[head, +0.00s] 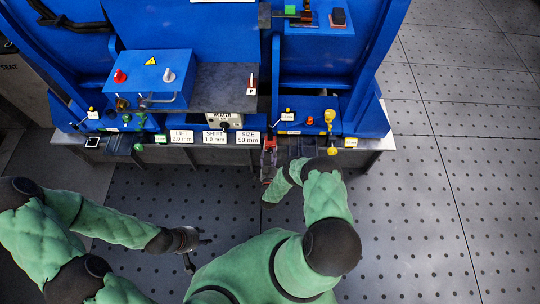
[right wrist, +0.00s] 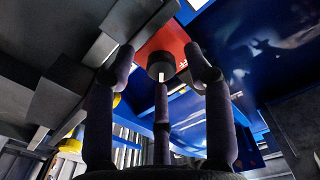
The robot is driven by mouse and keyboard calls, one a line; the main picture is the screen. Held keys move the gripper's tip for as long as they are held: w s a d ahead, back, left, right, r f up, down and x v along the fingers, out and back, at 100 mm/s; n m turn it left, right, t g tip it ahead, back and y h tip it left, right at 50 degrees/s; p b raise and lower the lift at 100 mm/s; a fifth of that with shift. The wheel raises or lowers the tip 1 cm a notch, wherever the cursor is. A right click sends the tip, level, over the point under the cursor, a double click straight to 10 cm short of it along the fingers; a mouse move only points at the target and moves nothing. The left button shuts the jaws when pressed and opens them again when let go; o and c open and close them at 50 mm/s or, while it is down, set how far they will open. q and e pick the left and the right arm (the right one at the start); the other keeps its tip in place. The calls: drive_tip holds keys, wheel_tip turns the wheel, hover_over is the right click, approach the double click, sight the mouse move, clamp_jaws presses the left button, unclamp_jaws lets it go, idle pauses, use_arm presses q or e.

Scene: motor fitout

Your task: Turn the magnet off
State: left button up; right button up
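A round black knob (right wrist: 161,66) with a white mark sits on a red plate (right wrist: 168,38) in the right wrist view. My right gripper (right wrist: 156,78) has its fingers spread, with the knob between and beyond the tips; I see no clear contact. In the head view my right gripper (head: 268,172) is at the front edge of the bench, just below a small red part (head: 270,144). The knob itself cannot be made out there. My left gripper (head: 194,250) hangs empty over the floor, its fingers apart.
A blue box (head: 150,78) with a warning triangle, a red knob (head: 119,76) and a grey knob (head: 168,75) stands on the blue machine. White labels (head: 214,137) line the bench front. A yellow knob (head: 329,116) is to the right. The floor at right is clear.

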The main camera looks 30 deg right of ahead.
drive_tip(key=v, duration=1.2)
drive_tip(key=shift+w, duration=0.1)
idle(0.4)
